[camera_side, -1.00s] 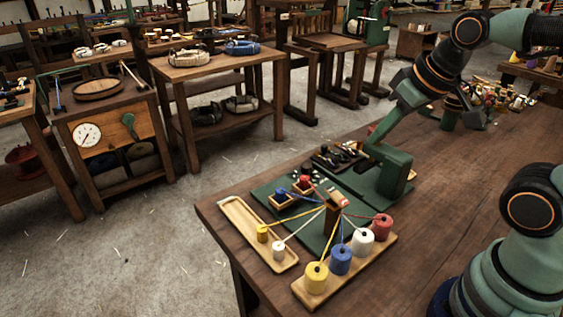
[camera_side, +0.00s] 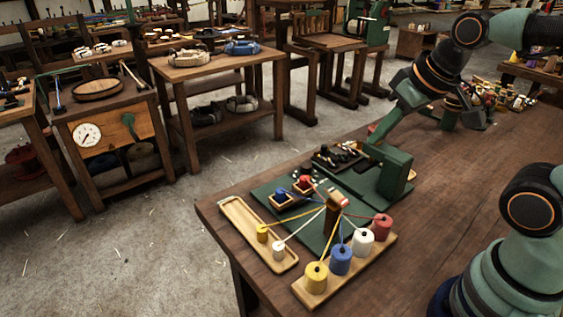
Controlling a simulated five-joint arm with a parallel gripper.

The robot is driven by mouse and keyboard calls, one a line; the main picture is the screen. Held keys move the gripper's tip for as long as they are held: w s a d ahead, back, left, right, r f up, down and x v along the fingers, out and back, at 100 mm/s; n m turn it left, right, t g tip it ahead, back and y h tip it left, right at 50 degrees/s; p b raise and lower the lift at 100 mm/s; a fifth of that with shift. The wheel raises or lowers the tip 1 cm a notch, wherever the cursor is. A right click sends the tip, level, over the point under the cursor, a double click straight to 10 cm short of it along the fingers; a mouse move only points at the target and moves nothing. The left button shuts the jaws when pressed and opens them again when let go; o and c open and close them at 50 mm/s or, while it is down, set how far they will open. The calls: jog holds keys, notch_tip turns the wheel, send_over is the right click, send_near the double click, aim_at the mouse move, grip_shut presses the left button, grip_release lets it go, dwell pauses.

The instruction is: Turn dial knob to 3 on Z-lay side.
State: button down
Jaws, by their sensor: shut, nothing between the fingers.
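A green upright machine body (camera_side: 388,172) stands on a dark green base plate (camera_side: 265,192) on the wooden bench. A short wooden post (camera_side: 332,217) in front of it gathers the coloured strands. I cannot make out a dial knob, its numbers or a Z-lay mark on it at this size. My gripper (camera_side: 377,137) points down at the upper part of the green body, shut and empty. Its fingertips are small and dark, and I cannot tell whether they touch the body.
A wooden rack holds yellow (camera_side: 316,278), blue (camera_side: 340,259), white (camera_side: 362,242) and red (camera_side: 382,227) spools. Small tools (camera_side: 338,155) lie behind the plate.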

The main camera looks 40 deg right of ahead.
dwell(0.3)
jog(key=c, duration=0.9)
grip_release()
jog(key=shift+w, duration=0.1)
jog(key=o, duration=0.4)
jog(key=shift+w+r, duration=0.2)
jog(key=shift+w, duration=0.05)
jog(key=n+g, duration=0.5)
jog(key=n, duration=1.1)
send_over(307, 165)
notch_tip(307, 165, down, 11)
notch_tip(307, 165, down, 12)
jog(key=shift+r, duration=0.2)
